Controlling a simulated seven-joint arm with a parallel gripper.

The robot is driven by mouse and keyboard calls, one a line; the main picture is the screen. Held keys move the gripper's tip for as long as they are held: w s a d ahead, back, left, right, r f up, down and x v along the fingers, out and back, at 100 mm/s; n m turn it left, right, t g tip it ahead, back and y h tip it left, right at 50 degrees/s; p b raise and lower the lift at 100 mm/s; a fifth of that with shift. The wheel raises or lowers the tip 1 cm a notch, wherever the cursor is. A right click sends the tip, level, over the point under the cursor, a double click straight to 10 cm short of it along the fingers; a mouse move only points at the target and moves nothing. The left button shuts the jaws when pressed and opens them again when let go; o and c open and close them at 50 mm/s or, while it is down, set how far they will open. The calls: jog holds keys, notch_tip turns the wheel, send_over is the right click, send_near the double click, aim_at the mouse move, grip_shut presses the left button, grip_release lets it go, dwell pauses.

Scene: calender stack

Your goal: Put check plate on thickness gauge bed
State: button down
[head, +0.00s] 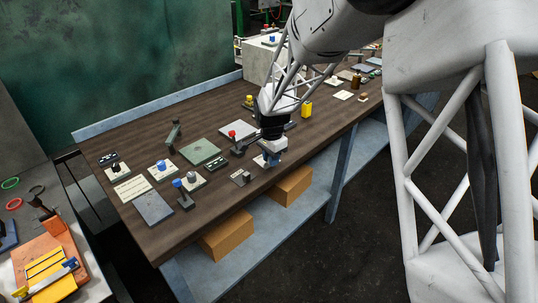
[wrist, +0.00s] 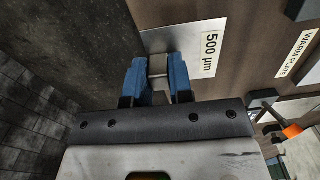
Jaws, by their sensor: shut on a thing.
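The check plate, a pale plate marked "500 µm" (wrist: 185,38), shows in the wrist view at my fingertips. My gripper (wrist: 158,68) has blue fingers shut on a small metallic grip piece on this plate. In the head view my gripper (head: 271,159) is low over the near edge of the table, with a pale bit of the plate (head: 259,161) beside it. I cannot tell whether the plate touches the table. The thickness gauge bed is not clearly identifiable; a red-knobbed fixture with a dark arm (head: 233,134) stands left of my gripper.
A green plate (head: 199,152) and a small dark-topped block (head: 240,177) lie left of my gripper. Blue-knobbed pieces (head: 161,165) and a grey plate (head: 153,208) are farther left. A yellow block (head: 307,108) stands to the right. A "WARM PLATE" label (wrist: 296,56) shows in the wrist view.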

jog(key=s+d+r, duration=0.1)
jog(key=s+d, duration=0.2)
jog(key=s, duration=0.9)
jog(key=shift+a, duration=0.1)
dwell(0.4)
jog(key=shift+n, duration=0.3)
jog(key=w+a, duration=0.1)
jog(key=a, duration=0.2)
jog(key=w+a, duration=0.1)
jog(key=a, duration=0.2)
jog(key=w+a+r, duration=0.1)
jog(key=w+a, duration=0.1)
jog(key=a, duration=0.1)
jog(key=shift+w+a, duration=0.1)
jog(key=w+a, duration=0.1)
jog(key=a, duration=0.6)
jog(key=w+a, duration=0.1)
jog(key=a, duration=0.3)
jog(key=shift+w+a+r, duration=0.3)
jog(key=shift+w, duration=0.05)
jog(key=shift+w, duration=0.1)
send_over(203, 153)
jog(key=shift+f, duration=0.75)
